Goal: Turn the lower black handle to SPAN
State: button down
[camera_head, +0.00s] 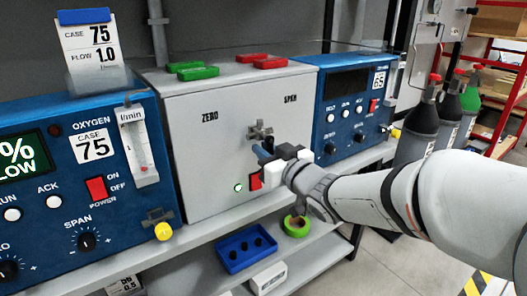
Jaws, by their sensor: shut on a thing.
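The grey box (190,120) in the middle of the shelf carries the labels ZERO (210,117) on the left and SPAN (290,99) on the right. An upper handle (260,131) shows on its front, below and between the labels. My gripper (264,153) is just below that handle, against the front of the box, and is shut on the lower black handle. The gripper and wrist hide most of the lower handle, so I cannot tell which way it points.
A blue oxygen analyser (125,215) stands left and another blue unit (345,95) right. A red switch (255,181) and green light (238,188) sit close under my gripper. A blue tray (238,262) and green tape roll (296,226) are on the lower shelf.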

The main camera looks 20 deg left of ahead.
jog(key=shift+w+d+r+n+b, duration=0.1)
jog(key=shift+w+d+n+b, duration=0.15)
jog(key=shift+n+b, duration=0.6)
jog(key=shift+w+d+r+n+b, duration=0.15)
jog(key=shift+w+n+b, duration=0.2)
jog(key=shift+n, duration=0.9)
jog(key=shift+s+f, duration=0.1)
jog(key=c, duration=1.4)
grip_release()
jog(key=p+v, duration=0.1)
jog(key=v, duration=0.7)
jog(key=shift+p, duration=0.35)
